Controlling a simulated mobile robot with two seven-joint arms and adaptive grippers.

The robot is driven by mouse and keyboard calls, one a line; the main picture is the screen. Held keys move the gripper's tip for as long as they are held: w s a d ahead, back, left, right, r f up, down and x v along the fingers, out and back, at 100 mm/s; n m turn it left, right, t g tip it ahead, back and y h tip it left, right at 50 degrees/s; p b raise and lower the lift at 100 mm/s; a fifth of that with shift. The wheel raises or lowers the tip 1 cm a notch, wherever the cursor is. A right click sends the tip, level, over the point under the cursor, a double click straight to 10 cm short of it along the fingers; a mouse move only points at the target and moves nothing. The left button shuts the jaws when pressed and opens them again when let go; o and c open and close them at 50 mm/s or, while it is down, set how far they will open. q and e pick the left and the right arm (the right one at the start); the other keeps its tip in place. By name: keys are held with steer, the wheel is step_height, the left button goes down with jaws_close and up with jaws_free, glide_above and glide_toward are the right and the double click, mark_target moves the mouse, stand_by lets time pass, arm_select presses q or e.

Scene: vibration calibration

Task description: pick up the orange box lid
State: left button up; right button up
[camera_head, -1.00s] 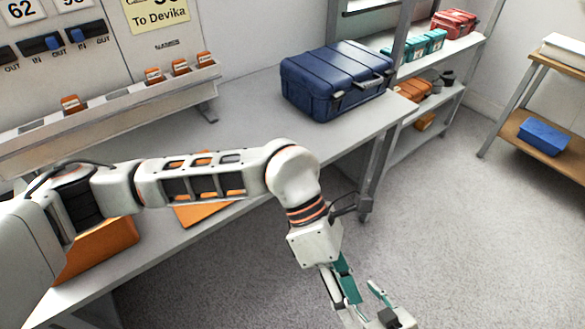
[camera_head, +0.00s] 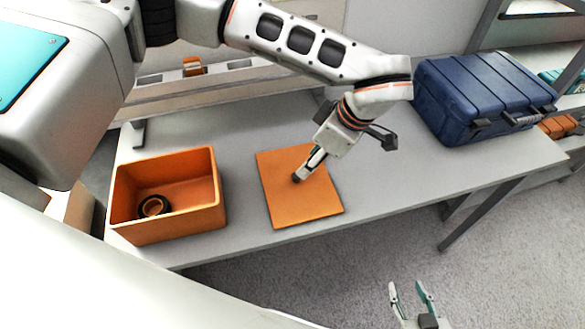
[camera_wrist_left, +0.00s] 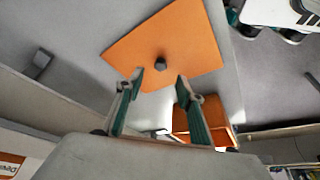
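The orange box lid (camera_head: 312,207) lies flat on the grey table, right of the open orange box (camera_head: 186,222). A small dark knob stands at its middle. My left gripper (camera_head: 303,170) is over the lid, close to the knob. In the left wrist view its two teal fingers (camera_wrist_left: 160,78) are spread and empty. The lid (camera_wrist_left: 192,40) and knob (camera_wrist_left: 160,64) lie beyond them, the knob lined up with the gap. Any contact is hard to tell. My right gripper (camera_head: 407,288) is open and empty, in front of the table over the carpet.
A dark ring-shaped part (camera_head: 153,206) sits inside the orange box. A blue case (camera_head: 478,98) stands on the table at the right. A rack with small orange boxes (camera_head: 194,67) runs along the back. The table is clear between lid and case.

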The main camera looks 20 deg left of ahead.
mark_target(296, 179)
arm_select(q)
steer(key=shift+x, duration=1.1)
steer(key=shift+p+x, duration=0.3)
steer(key=shift+x, duration=2.4)
steer(key=shift+a+r, duration=0.1)
steer(key=shift+a, duration=0.1)
jaws_close()
